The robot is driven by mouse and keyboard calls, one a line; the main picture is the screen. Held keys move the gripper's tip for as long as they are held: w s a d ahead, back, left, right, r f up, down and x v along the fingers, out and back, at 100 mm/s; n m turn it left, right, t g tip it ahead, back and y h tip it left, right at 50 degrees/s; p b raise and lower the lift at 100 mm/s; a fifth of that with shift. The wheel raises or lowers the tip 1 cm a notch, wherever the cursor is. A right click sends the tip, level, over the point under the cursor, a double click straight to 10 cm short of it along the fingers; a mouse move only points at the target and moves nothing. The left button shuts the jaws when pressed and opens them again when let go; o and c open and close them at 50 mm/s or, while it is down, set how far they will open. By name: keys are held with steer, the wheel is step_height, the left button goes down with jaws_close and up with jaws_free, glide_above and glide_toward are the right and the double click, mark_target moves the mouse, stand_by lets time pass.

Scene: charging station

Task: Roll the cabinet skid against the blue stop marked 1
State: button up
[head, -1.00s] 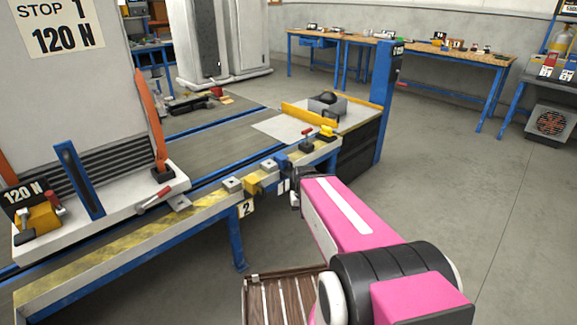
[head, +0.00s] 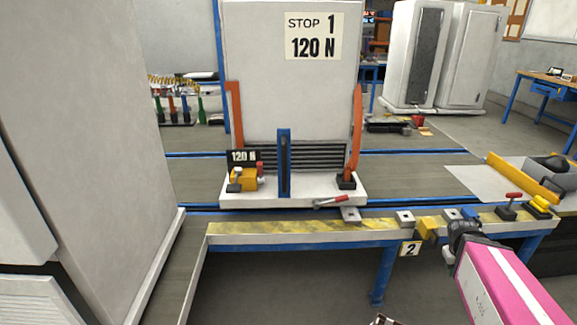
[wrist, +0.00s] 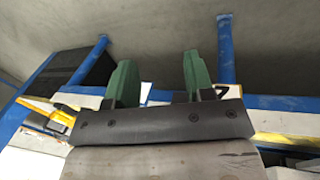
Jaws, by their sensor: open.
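The grey cabinet (head: 260,75) stands upright on its white skid (head: 250,190) on the rail bed in the head view. Its plate reads STOP 1, 120 N. A blue upright bar (head: 284,162) rises at the skid's front. A blue stop marked 1 is not clearly identifiable. My gripper (head: 462,232) is at the front rail, right of the skid and near the tag marked 2 (head: 410,249); the arm hides part of it. In the wrist view the two green fingers (wrist: 157,78) are apart with nothing visible between them.
A large grey cabinet (head: 85,110) fills the left side. The yellow-striped front ledge (head: 300,230) carries small clamps and blocks. A yellow bar (head: 522,178) crosses the pale plate at the right.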

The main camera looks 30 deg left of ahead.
steer(key=w+a+r+n+t, duration=0.1)
steer(key=a+r+n+t, duration=0.25)
steer(key=a+n, duration=0.45)
steer(key=w+a+r+n+t, duration=0.1)
steer(key=a+r+n+t, duration=0.25)
steer(key=a, duration=0.95)
steer(key=w+a+r+n+t, duration=0.1)
steer(key=a+r+n+t, duration=0.2)
steer(key=a+r+n, duration=0.5)
steer(key=n+t+y, duration=0.5)
steer(key=n+y, duration=0.5)
steer(key=n, duration=0.6)
glide_toward(284, 168)
steer(key=x, duration=1.2)
steer(key=shift+w+a, duration=0.15)
steer(key=shift+w, duration=0.25)
jaws_close()
